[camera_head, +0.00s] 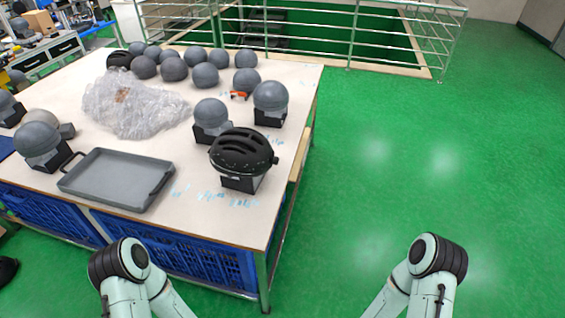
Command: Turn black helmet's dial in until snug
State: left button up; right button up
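The black helmet (243,150) sits on a head form on a dark block stand (240,183), near the front right corner of the table. A small dark knob (275,160) shows at the helmet's right side; I cannot tell for sure that it is the dial. My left arm comes in at the bottom left and my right arm at the bottom right. Both are apart from the helmet and the table top. Neither gripper shows in the view, so their fingers cannot be seen.
The white table (225,212) holds a grey tray (117,209) at the front, a crumpled plastic bag (135,108), and several grey head forms (211,112). Another black helmet (119,59) is at the back left. Blue crates (190,261) stand under the table. Green floor (420,170) is clear at right.

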aim_at(238, 152)
jog(key=i+l+u, duration=0.1)
jog(key=u, duration=0.3)
jog(key=l+u, duration=0.15)
jog(key=u, duration=0.25)
jog(key=i+l+u, duration=0.1)
jog(key=u, duration=0.3)
jog(key=l+u, duration=0.3)
jog(key=l, duration=0.25)
jog(key=l+u, duration=0.25)
jog(key=l, duration=0.3)
jog(key=l+u, duration=0.15)
jog(key=l, duration=0.95)
